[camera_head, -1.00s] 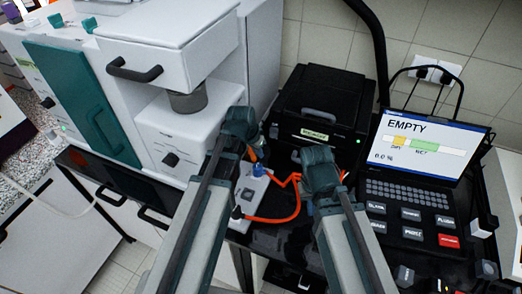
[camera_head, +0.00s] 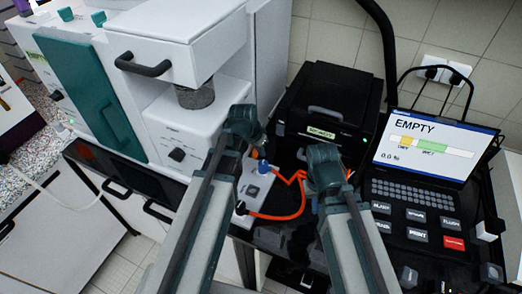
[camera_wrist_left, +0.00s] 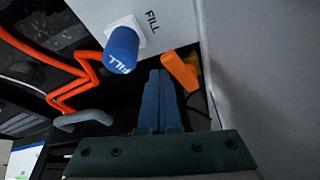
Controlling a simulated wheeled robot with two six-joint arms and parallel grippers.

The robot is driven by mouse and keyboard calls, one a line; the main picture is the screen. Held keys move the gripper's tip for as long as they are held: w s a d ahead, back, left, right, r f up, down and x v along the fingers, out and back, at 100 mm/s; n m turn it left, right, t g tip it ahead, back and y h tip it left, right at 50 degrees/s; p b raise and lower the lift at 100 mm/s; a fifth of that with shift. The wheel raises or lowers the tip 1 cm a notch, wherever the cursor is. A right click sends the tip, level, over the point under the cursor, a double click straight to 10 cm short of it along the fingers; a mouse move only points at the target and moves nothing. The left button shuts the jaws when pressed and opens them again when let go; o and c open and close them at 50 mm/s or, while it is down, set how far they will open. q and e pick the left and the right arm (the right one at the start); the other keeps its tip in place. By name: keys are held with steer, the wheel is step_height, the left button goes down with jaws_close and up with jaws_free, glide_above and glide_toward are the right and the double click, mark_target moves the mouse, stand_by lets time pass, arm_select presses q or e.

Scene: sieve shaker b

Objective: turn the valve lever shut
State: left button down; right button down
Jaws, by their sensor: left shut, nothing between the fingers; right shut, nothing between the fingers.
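An orange lever-like piece (camera_wrist_left: 180,70), probably the valve lever, shows in the left wrist view just right of my left fingertips. A blue knob marked FILL (camera_wrist_left: 121,50) sits on a white mount left of them. My left gripper (camera_wrist_left: 161,72) is shut and empty, its blue fingers between knob and lever; I cannot tell if they touch the lever. My right gripper (camera_head: 318,158) is shut and empty, right of the box.
An orange hose (camera_head: 290,214) loops between the grippers. A black machine (camera_head: 323,112) stands behind them. A laptop (camera_head: 425,145) reading EMPTY and a button panel (camera_head: 418,226) are at right. A white machine (camera_head: 185,130) with a drawer stands close at left.

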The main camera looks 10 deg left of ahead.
arm_select(q)
steer(key=shift+s+d, duration=0.1)
steer(key=shift+s, duration=0.65)
steer(key=shift+r, duration=0.1)
arm_select(e)
steer(key=shift+r, duration=0.15)
